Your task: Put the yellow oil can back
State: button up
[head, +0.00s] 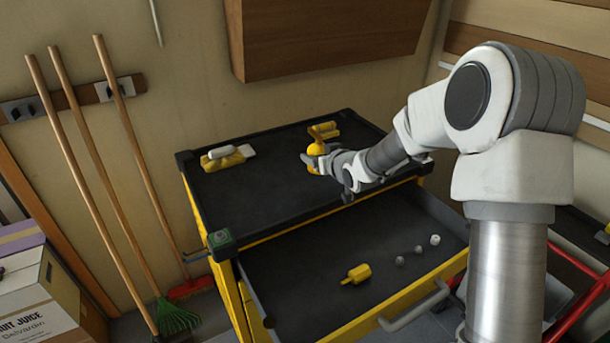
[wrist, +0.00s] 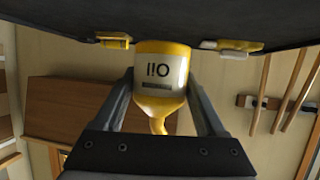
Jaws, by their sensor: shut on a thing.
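The yellow oil can (head: 314,158) has a white label reading "Oil" in the wrist view (wrist: 161,72). My gripper (head: 322,166) is shut on the can, with one finger on each side of its body. In the wrist view my gripper (wrist: 160,82) shows upside down, with the can's base against the dark cart top (wrist: 230,22). The can looks upright at the cart top (head: 265,180); I cannot tell whether it rests on it or hovers just above.
A yellow and white tool (head: 228,157) lies left on the cart top, and another yellow item (head: 324,130) lies behind the can. The drawer (head: 310,300) below is open, holding a yellow object (head: 356,274) and several small grey pieces. Brooms lean at the left wall.

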jog(key=a+f, duration=0.1)
jog(key=w+a, duration=0.1)
jog(key=w+a+f, duration=0.1)
jog(key=shift+w+a+f, duration=0.25)
jog(key=shift+a+f, duration=0.1)
jog(key=shift+a, duration=0.05)
jog(key=shift+f+b, duration=0.35)
jog(key=shift+f, duration=1.65)
jog(key=shift+f, duration=0.15)
jog(key=o, duration=1.5)
